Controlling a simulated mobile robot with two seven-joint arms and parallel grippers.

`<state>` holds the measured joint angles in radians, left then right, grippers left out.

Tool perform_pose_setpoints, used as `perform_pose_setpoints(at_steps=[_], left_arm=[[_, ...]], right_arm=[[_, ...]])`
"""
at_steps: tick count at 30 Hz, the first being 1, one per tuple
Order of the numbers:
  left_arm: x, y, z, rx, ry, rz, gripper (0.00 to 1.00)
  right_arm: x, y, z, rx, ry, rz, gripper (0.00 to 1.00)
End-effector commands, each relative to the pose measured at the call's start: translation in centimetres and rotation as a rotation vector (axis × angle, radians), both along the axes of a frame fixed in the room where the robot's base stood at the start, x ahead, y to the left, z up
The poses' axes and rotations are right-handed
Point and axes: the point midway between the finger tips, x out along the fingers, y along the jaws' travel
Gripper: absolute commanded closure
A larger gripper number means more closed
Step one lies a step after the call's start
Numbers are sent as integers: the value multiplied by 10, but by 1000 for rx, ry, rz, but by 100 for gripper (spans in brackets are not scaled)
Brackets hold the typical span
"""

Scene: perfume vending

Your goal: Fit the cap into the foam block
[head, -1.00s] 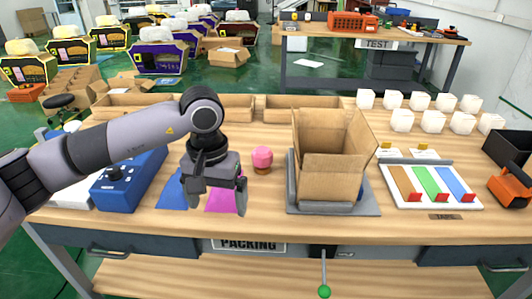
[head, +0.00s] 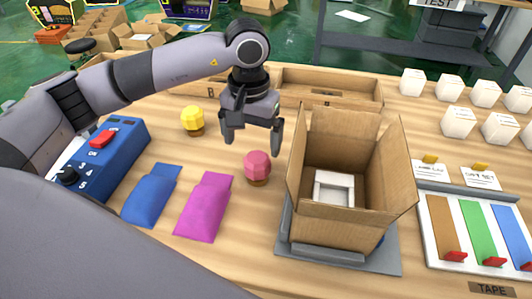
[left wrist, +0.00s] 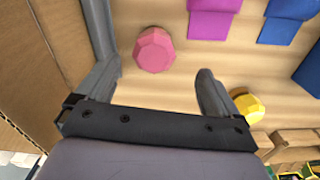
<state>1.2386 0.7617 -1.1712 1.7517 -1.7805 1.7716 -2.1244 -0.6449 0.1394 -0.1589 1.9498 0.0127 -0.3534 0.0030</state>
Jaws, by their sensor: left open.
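A pink faceted cap (head: 257,163) stands on a small brown base on the table, left of the cardboard box. The cap also shows in the left wrist view (left wrist: 154,50). A white foam block (head: 334,188) with a recess in its top sits inside the open box (head: 345,222). My left gripper (head: 252,141) is open and empty, just behind and above the pink cap in the head view. In the left wrist view its fingers (left wrist: 158,80) are spread, with the cap beyond them. My right gripper is not in view.
A yellow faceted cap (head: 192,118) stands on a base farther left. Blue (head: 151,194) and magenta (head: 204,207) pouches lie in front. A blue control box (head: 108,150) is at left. White cartons (head: 457,121) and a colored-strip tray (head: 433,240) are at right.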

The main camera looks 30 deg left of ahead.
Motion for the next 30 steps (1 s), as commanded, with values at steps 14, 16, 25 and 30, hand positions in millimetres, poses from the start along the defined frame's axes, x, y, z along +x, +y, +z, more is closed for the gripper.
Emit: perform_pose_setpoints(at_steps=[14,16,25,30], left_arm=[[0,-8,-58,0,6,0,5],[0,-8,-65,0,3,0,5],[1,-8,-71,0,1,-1,5],[1,-8,-70,0,1,-1,60]], right_arm=[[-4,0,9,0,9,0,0],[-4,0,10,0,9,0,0],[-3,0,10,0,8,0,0],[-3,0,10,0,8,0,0]])
